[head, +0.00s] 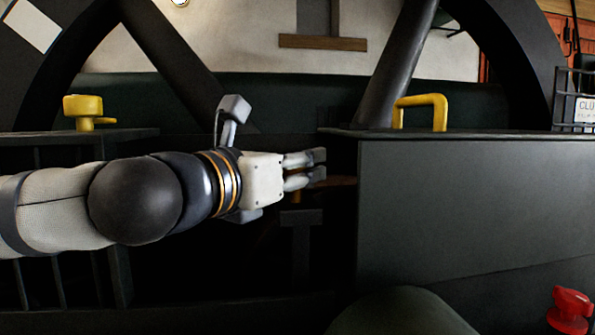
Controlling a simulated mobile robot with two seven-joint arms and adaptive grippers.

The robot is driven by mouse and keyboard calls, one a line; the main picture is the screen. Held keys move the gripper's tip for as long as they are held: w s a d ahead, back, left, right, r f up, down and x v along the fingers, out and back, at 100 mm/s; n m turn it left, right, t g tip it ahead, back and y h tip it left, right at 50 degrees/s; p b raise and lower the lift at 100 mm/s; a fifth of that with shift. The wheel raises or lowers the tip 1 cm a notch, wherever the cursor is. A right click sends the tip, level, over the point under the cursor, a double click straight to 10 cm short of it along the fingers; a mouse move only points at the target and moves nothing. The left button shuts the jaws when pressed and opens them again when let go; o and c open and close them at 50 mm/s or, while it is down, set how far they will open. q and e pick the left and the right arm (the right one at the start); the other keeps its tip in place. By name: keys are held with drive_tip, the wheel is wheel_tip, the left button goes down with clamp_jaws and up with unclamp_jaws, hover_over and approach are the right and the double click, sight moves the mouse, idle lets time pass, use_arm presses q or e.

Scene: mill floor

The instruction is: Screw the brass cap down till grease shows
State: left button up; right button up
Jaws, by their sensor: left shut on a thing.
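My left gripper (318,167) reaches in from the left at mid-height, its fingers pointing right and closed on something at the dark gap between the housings. That appears to be the brass cap, which the fingers hide almost wholly. A small brass-coloured piece (296,197) shows just below the lower finger, above a dark T-shaped post (301,217). A flat brown piece (341,181) shows to the right of the fingertips. No grease can be made out. My right gripper is out of view.
A large dark housing (450,200) with a yellow handle (421,101) on top stands close to the right of the fingertips. A yellow fitting (83,109) sits at the left. Big dark wheel spokes (395,65) rise behind. A red knob (570,305) is at the lower right.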

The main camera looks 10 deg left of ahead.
use_arm(q)
drive_tip(key=n+t+y, duration=0.1)
drive_tip(key=n+y, duration=0.2)
drive_tip(key=y, duration=0.1)
drive_tip(key=shift+d+r+y, duration=0.1)
drive_tip(key=shift+y, duration=0.2)
drive_tip(key=shift+n+y+p, duration=0.55)
drive_tip(key=shift+n+y, duration=0.45)
drive_tip(key=shift+y, duration=0.8)
drive_tip(key=o, duration=1.2)
drive_tip(key=s, duration=1.2)
drive_tip(key=shift+d, duration=0.45)
